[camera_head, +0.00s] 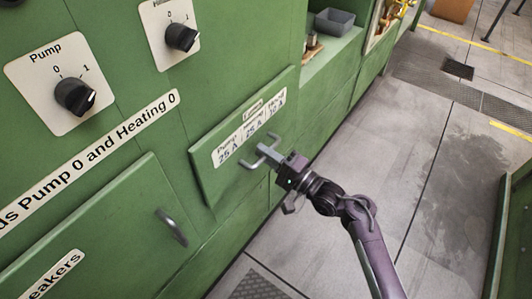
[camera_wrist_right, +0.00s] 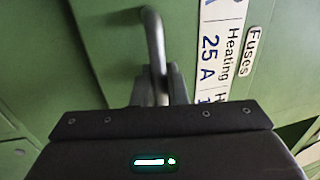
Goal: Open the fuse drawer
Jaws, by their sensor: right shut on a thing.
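The fuse drawer (camera_head: 210,172) is a green panel on the cabinet front with a white label for Pump and Heating amperages. Its face stands a little proud of the cabinet around it. Its grey bar handle (camera_head: 259,163) is on the lower part of the face. My right gripper (camera_head: 268,154) is at the handle, with its fingers shut around the bar. In the right wrist view the handle (camera_wrist_right: 153,40) runs down between the two fingertips (camera_wrist_right: 155,88), and the label (camera_wrist_right: 222,45) is beside it. My left gripper is not in view.
Another green door (camera_head: 110,235) with a grey handle (camera_head: 172,228) is at the lower left. Pump (camera_head: 76,97) and heating (camera_head: 181,37) knobs are above. A shelf with a grey bin (camera_head: 335,22) is at the back. The floor to the right is clear.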

